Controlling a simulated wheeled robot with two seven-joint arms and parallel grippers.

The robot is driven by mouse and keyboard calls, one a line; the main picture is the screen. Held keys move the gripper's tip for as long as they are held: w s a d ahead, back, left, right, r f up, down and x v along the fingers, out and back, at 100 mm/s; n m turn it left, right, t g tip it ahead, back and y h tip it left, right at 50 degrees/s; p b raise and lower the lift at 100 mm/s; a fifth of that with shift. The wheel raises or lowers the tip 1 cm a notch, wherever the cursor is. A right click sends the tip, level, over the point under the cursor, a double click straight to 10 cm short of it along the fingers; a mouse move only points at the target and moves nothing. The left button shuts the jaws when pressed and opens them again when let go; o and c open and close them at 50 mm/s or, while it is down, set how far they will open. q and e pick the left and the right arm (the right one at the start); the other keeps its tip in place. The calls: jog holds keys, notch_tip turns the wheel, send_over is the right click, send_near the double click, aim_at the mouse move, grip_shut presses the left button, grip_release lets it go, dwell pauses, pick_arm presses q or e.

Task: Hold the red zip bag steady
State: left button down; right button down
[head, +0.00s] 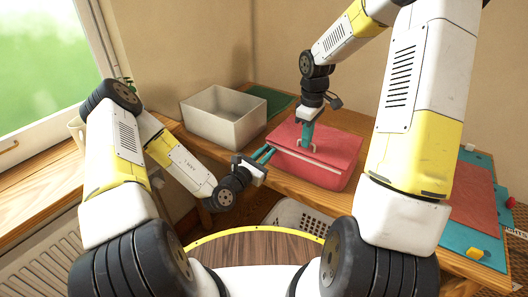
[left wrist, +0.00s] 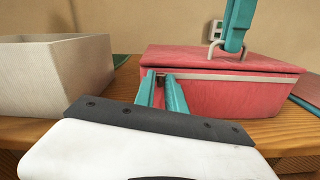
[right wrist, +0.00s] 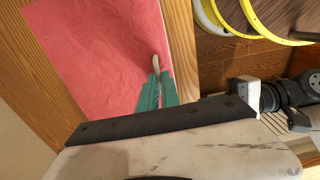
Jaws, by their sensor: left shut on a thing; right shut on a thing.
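The red zip bag (head: 322,172) is a boxy bag on the wooden table, with a pale zip line running below its top edge. It also shows in the left wrist view (left wrist: 235,97) and the right wrist view (right wrist: 100,45). My left gripper (head: 268,154) is shut on the bag's left end, by the end of the zip; its teal fingertips (left wrist: 162,88) partly hide that spot. The bag's lid looks closed.
An empty pale open box (head: 222,118) stands left of the bag, with a green flat item (head: 268,101) behind it. A red and teal flat item (head: 465,200) lies at the right. A white basket (head: 295,218) is below the table's front edge. A window is at left.

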aim_at(295, 155)
pick_arm(q)
jog(key=s+d, duration=0.1)
jog(key=d, duration=0.1)
jog(key=s+d, duration=0.4)
jog(key=d, duration=0.1)
jog(key=shift+s, duration=0.1)
jog(key=c, duration=1.5)
grip_release()
jog(key=shift+c, duration=0.2)
notch_tip(295, 155, up, 10)
jog(key=shift+c, duration=0.2)
